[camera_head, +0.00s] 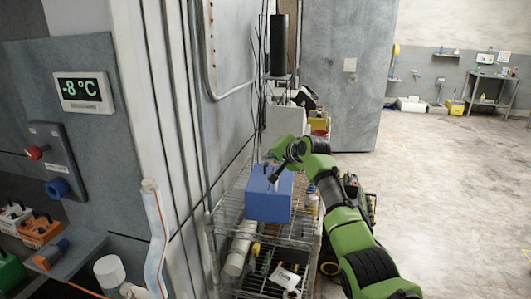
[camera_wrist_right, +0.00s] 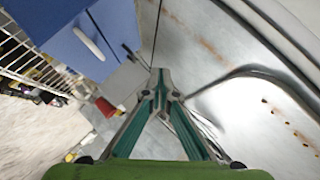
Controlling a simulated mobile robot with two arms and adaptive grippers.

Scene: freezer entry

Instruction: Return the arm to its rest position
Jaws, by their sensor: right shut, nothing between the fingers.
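My right arm (camera_head: 350,235) is green and black. It reaches in from the lower right of the head view, stretched forward over a wire rack. My right gripper (camera_head: 273,177) points down and left in front of the upper part of a blue box (camera_head: 268,207). In the right wrist view the fingers of the right gripper (camera_wrist_right: 160,80) meet at their tips, shut and empty. The blue box (camera_wrist_right: 75,50) stands at the upper left there. I cannot tell whether the gripper touches it. My left gripper is not in view.
The wire rack (camera_head: 225,215) holds the blue box and smaller items below, close against the freezer wall (camera_head: 165,100). A temperature display (camera_head: 83,92) reads -8°C. A shelf (camera_head: 65,258) with several tools is at the lower left. Open floor (camera_head: 440,190) lies to the right.

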